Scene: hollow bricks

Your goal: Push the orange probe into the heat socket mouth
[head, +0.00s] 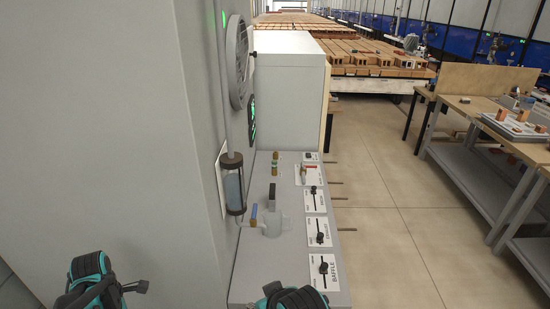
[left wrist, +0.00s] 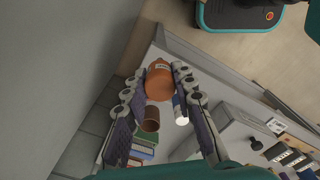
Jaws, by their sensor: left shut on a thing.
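In the left wrist view an orange, rounded piece (left wrist: 158,80), which looks like the probe, sits between the two fingertips of my left gripper (left wrist: 157,82). The fingers are closed on it. A brown cylinder (left wrist: 151,119) shows behind it, between the fingers; I cannot tell whether it is the heat socket. In the head view my left gripper (head: 95,285) is at the bottom left, and the orange piece is not visible there. My right gripper (head: 292,297) is at the bottom edge, mostly cut off, its fingers hidden. No socket mouth can be made out clearly.
A grey console (head: 285,215) with labelled sliders (head: 319,232) runs along a tall grey cabinet (head: 100,130). A glass cylinder with dark caps (head: 233,183) and a blue-handled valve (head: 254,217) stand beside it. Workbenches (head: 480,170) are at right, with clear floor (head: 400,235) between.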

